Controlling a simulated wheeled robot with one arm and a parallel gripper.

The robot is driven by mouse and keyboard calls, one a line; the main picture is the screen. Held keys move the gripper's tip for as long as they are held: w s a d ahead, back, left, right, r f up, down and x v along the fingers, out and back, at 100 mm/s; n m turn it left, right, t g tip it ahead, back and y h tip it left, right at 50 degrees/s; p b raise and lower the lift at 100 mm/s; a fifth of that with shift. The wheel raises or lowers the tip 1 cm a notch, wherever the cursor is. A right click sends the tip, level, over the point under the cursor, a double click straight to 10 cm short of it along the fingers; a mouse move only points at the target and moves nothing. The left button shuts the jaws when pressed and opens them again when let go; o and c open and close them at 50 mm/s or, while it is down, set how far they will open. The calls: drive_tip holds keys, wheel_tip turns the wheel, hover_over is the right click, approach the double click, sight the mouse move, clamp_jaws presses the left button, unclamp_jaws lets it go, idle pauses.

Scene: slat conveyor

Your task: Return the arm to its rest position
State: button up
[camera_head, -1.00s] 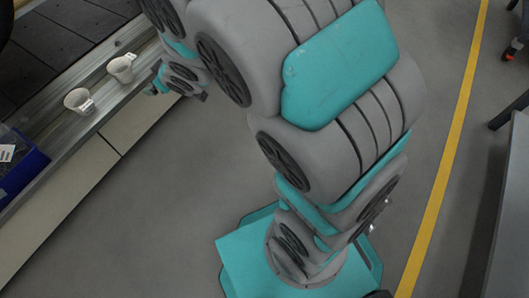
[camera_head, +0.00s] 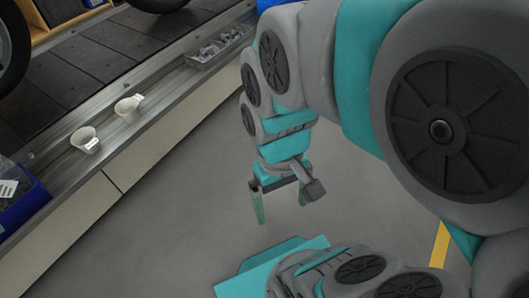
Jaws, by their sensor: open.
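My gripper (camera_head: 280,205) is in the middle of the view, open and empty. Its two thin greenish fingers point down over the bare grey floor, with a gap between them. My arm bends from the right side of the view over to the gripper. The gripper is apart from the conveyor ledge, to its right. My teal base shows at the bottom.
Two pale cups, one (camera_head: 86,140) nearer and one (camera_head: 129,108) farther, are on the conveyor's metal side ledge (camera_head: 60,160). A blue bin (camera_head: 22,205) is at the left edge. A grey tray (camera_head: 222,45) with small parts sits farther along. The floor (camera_head: 170,235) is clear.

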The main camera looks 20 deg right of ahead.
wheel_tip(320, 180, up, 7)
drive_tip(key=p, duration=0.7)
idle(0.6)
